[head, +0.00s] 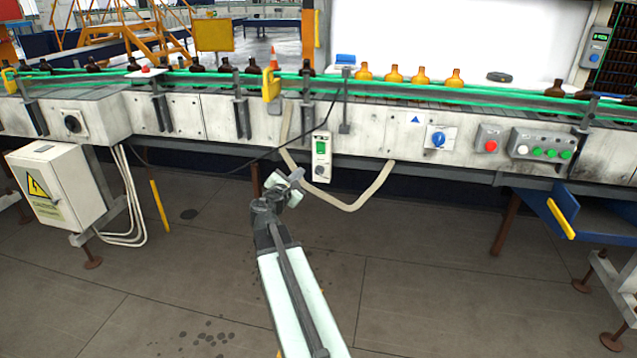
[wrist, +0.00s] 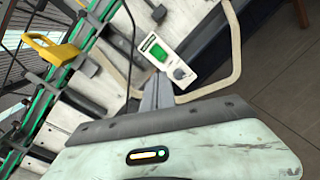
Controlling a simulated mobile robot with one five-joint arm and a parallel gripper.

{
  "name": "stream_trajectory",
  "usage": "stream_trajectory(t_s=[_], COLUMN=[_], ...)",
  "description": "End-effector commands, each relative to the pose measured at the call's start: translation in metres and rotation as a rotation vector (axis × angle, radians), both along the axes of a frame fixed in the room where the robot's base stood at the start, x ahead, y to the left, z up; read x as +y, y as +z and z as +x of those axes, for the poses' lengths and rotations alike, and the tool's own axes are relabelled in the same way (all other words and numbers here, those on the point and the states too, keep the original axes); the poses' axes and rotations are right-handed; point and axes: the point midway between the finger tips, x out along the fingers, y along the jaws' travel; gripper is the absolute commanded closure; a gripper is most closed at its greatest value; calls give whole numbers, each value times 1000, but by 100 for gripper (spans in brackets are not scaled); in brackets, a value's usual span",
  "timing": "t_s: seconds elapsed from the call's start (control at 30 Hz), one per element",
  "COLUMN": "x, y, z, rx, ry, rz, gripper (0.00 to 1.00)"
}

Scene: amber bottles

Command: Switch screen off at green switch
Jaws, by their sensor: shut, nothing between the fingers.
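The green switch (head: 321,148) sits at the top of a white upright box (head: 321,167) on the conveyor's front, with a dark round knob (head: 319,171) below it. In the wrist view the green switch (wrist: 159,53) shows on the tilted white box, above the knob (wrist: 179,73). A bright white screen (head: 430,38) stands lit behind the conveyor, with amber bottles before it. My gripper (head: 297,176) is shut and empty, just left of and below the box, apart from the switch in the picture. In the wrist view only part of my gripper (wrist: 157,92) shows.
A beige hose (head: 352,207) loops below the box, and a black cable (head: 240,165) hangs to its left. Blue (head: 438,138) and red (head: 490,146) controls and a button panel (head: 541,147) lie to the right. The floor in front is clear.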

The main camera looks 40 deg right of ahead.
Motion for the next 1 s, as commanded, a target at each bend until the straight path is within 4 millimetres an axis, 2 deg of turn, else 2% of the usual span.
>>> stream_trajectory(t_s=[0.03, 0.13, 0.27, 0.67, 0.77, 1.0], x=[-18, -38, -47, -51, -62, -106], y=[-24, -24, -22, -16, -14, -8], z=[1, 3, 5, 8, 15, 43], rx=[101, 287, 413, 430, 430, 429], ry=[24, 70, 96, 100, 99, 98], rz=[-115, -302, -416, -433, -432, -431], gripper=[100, 100, 100, 100, 100, 100])
